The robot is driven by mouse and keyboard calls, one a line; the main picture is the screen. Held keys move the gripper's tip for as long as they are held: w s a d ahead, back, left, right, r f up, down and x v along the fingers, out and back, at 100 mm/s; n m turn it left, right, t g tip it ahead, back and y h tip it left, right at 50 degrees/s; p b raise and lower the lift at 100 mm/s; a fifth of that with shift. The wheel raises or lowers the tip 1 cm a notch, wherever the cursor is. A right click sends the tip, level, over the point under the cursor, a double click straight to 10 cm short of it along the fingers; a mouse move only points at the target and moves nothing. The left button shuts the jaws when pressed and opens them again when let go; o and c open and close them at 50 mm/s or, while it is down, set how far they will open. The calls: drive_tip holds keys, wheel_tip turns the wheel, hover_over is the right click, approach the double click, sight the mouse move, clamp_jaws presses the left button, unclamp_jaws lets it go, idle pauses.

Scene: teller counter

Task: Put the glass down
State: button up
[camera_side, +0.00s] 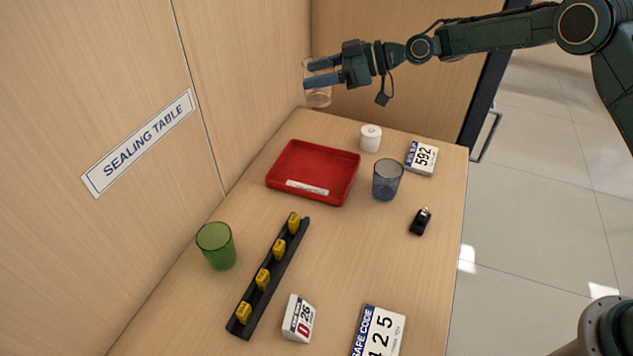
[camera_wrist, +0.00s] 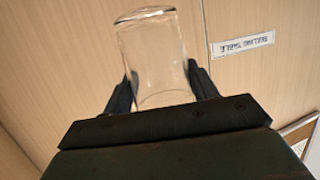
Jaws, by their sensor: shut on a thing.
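My gripper (camera_side: 325,73) is shut on a clear glass (camera_side: 318,97) and holds it in the air above the far end of the table, near the wooden back panels. In the wrist view the clear glass (camera_wrist: 156,58) sits between the two dark fingers (camera_wrist: 160,85). The table (camera_side: 340,245) below carries two other glasses, both standing apart from my gripper. A green glass (camera_side: 217,247) is at the left edge, and a blue-grey glass (camera_side: 386,181) is right of the red tray.
A red tray (camera_side: 334,200) lies at the table's far left. A white roll (camera_side: 371,138), number cards (camera_side: 421,157), a black stamp-like item (camera_side: 420,221), a black rack with yellow pieces (camera_side: 255,300) and a small block calendar (camera_side: 298,318) stand about.

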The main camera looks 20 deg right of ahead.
wheel_tip(320, 180, down, 16)
drive_tip(key=shift+r, duration=0.2)
idle(0.5)
drive_tip(key=shift+w, duration=0.1)
hover_over(318, 168)
drive_tip(key=shift+f, duration=2.15)
drive_tip(key=shift+f, duration=0.15)
drive_tip(key=o, duration=1.1)
drive_tip(key=shift+v, duration=6.05)
